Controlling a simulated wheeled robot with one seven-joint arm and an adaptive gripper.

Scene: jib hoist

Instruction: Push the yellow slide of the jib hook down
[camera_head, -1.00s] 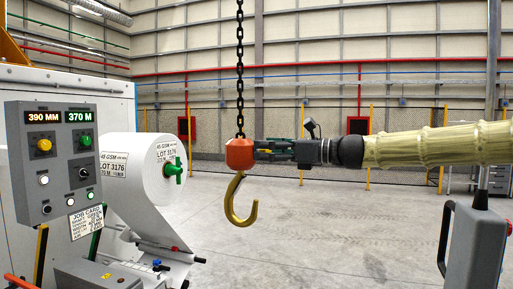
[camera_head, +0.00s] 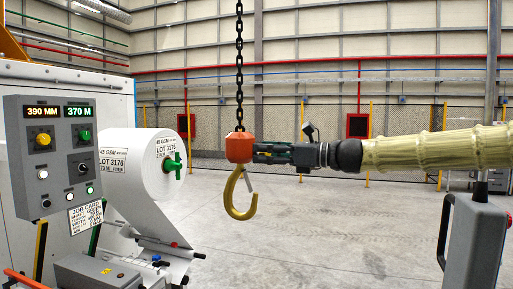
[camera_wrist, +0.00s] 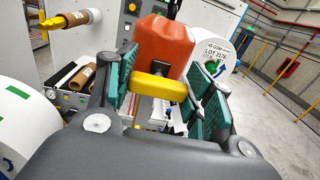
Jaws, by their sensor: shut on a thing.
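The orange hook block (camera_head: 239,147) hangs from a black chain (camera_head: 239,70). Below it hangs the yellow hook (camera_head: 231,203), with a small grey latch (camera_head: 249,184) beside its upper right. My gripper (camera_head: 262,152) reaches in level from the right, its fingertips at the block's right side. In the wrist view, the yellow slide (camera_wrist: 160,88) is a short bar between the green finger pads, in front of the orange block (camera_wrist: 165,45). My gripper is shut on this slide.
A grey control panel (camera_head: 62,155) and a white roll (camera_head: 150,165) on a machine stand at the left. A grey case with a dark handle (camera_head: 477,240) stands at the lower right. The floor below the hook is clear.

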